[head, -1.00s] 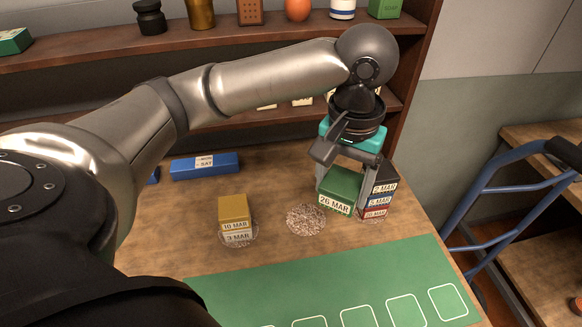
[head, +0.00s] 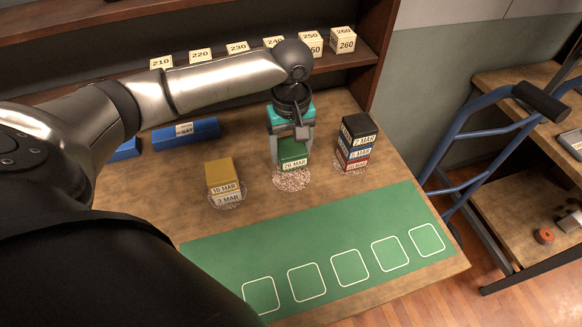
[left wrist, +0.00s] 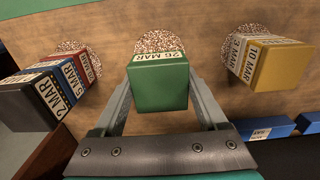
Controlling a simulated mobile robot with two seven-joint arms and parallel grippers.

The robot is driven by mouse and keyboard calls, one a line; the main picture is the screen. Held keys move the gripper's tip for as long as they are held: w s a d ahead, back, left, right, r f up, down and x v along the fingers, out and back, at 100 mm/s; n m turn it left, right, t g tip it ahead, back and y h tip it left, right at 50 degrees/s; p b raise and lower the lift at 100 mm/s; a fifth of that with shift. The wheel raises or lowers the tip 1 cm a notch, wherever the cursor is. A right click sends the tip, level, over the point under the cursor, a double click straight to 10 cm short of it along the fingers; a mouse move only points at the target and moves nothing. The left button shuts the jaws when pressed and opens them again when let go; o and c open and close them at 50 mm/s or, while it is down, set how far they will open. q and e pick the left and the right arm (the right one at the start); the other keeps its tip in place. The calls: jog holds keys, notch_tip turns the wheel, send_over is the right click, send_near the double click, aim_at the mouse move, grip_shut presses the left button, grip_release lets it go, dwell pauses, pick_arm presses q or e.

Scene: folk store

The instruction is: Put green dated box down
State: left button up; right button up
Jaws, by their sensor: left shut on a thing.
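The green box (head: 293,151), labelled 26 MAR, is between the fingers of my left gripper (head: 291,152), which is shut on it. It is over the middle speckled round patch (head: 292,180) on the wooden table. In the left wrist view the green box (left wrist: 160,84) sits between both fingers, with the speckled patch (left wrist: 159,41) showing beyond it. I cannot tell whether its underside touches the patch. My right gripper is not in view.
A stack of black, blue and red dated boxes (head: 356,142) stands to the right on its own patch. A green mat (head: 330,240) with white outlined squares lies in front, empty. Blue boxes (head: 186,133) lie behind. A shelf (head: 340,62) backs the table.

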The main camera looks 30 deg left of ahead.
aim_at(291, 146)
pick_arm(q)
notch_tip(291, 146, down, 2)
jog(key=shift+f, duration=0.25)
notch_tip(291, 146, down, 4)
jog(key=shift+b, duration=0.7)
jog(key=shift+r, duration=0.1)
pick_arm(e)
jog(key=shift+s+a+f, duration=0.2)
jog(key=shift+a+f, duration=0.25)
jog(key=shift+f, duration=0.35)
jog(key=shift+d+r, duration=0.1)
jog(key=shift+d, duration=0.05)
pick_arm(q)
jog(key=o, duration=1.4)
jog(key=shift+c, duration=0.2)
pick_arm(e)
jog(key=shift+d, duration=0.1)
pick_arm(q)
notch_tip(291, 146, up, 12)
jog(key=p, duration=0.3)
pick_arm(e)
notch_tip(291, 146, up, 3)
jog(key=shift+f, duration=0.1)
